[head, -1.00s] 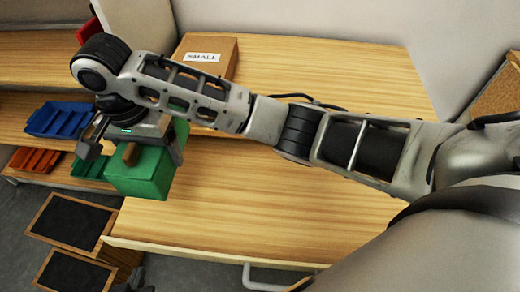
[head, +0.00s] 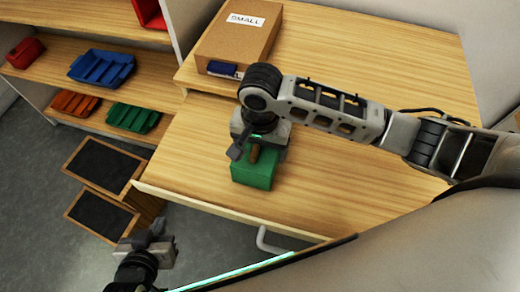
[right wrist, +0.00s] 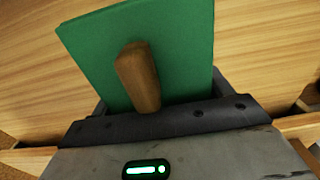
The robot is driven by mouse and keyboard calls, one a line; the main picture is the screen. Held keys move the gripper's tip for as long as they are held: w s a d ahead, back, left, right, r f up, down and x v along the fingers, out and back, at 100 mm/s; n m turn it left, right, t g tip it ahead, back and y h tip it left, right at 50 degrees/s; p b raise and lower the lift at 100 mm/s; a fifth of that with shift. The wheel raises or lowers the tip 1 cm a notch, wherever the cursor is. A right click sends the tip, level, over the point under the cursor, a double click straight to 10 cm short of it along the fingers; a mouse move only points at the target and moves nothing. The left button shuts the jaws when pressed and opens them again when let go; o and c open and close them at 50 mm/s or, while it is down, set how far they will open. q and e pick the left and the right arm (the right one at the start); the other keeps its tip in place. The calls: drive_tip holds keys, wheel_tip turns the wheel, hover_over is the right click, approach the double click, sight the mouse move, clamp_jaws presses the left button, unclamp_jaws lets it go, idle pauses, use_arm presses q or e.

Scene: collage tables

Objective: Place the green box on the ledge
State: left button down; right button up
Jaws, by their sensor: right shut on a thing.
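The green box (head: 252,173) has a wooden handle on its side and is at or just above the desk top, left of its middle; I cannot tell if it touches. My right gripper (head: 262,146) is shut on it. In the right wrist view the green box (right wrist: 150,50) and handle fill the space before the gripper. The ledge (head: 330,60) is the raised wooden level along the back of the desk, behind the box. My left gripper (head: 148,242) is low at the left, apart from the desk, its jaw gap unclear.
A cardboard box labelled SMALL (head: 240,40) stands on the ledge's left end, with a small blue item (head: 222,69) at its front. The ledge right of it is clear. Shelves at left hold blue (head: 100,66), orange (head: 75,103) and green (head: 133,117) trays.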

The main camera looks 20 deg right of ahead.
drive_tip(key=shift+f, duration=0.9)
drive_tip(key=shift+f, duration=0.1)
drive_tip(key=o, duration=1)
drive_tip(key=shift+o, duration=0.2)
wheel_tip(320, 180, up, 11)
drive_tip(key=shift+w, duration=0.1)
drive_tip(key=shift+r, duration=0.65)
